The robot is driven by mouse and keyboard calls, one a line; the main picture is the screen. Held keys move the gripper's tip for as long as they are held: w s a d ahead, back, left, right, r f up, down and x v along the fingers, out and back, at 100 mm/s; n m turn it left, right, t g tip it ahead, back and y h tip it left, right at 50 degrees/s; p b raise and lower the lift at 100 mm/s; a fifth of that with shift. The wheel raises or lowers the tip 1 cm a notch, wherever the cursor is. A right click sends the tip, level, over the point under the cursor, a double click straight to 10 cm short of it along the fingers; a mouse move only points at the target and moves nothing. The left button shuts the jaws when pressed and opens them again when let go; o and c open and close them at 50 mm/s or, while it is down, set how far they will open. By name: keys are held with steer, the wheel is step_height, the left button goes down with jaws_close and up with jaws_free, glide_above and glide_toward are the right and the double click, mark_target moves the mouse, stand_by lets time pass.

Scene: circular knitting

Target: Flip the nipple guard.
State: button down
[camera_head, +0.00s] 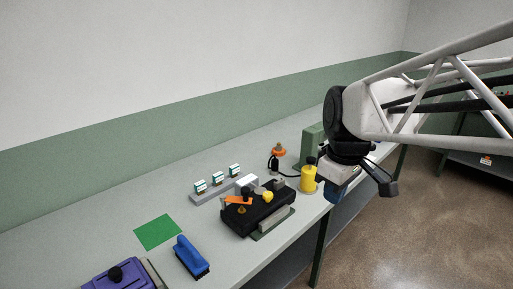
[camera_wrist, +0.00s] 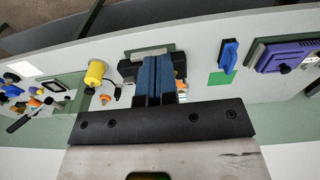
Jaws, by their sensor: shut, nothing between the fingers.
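A black block-shaped device (camera_head: 258,207) stands on the bench on a green base. An orange flat piece (camera_head: 238,200) lies at its left end and a yellow knob (camera_head: 268,196) sits on its top. I cannot tell for sure which part is the nipple guard. My gripper (camera_head: 338,198) hangs to the right of the device near the bench's front edge, apart from it. In the wrist view my gripper (camera_wrist: 153,62) is shut and empty, its blue fingers together. They cover most of the device there, leaving mainly its green base (camera_wrist: 151,50) and ends visible.
A yellow bottle (camera_head: 308,179) stands between the device and my gripper. Behind are a grey rack (camera_head: 210,198) with small boxes and an orange-topped item (camera_head: 279,151). A blue brush (camera_head: 190,256), a green square (camera_head: 158,232) and a purple case (camera_head: 120,278) lie to the left.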

steer(key=w+a+f+n+g, duration=0.1)
steer(key=w+a+n, duration=0.4)
steer(key=w+n, duration=0.3)
steer(key=w+a+f+n+g, duration=0.2)
steer(key=w+a+n, duration=0.4)
steer(key=w, duration=0.7)
steer(key=w+a+f+n+g, duration=0.2)
steer(key=w+a+n, duration=0.4)
steer(key=w+n, duration=0.3)
steer(key=w, duration=0.2)
steer(key=shift+w+n+y, duration=0.3)
steer(key=shift+w+n, duration=0.05)
steer(key=shift+n, duration=0.05)
steer(key=shift+f, duration=0.1)
steer(key=s+a+f, duration=0.2)
steer(key=s+f, duration=0.5)
steer(key=f, duration=0.2)
steer(key=shift+s, duration=0.25)
steer(key=shift+f, duration=0.1)
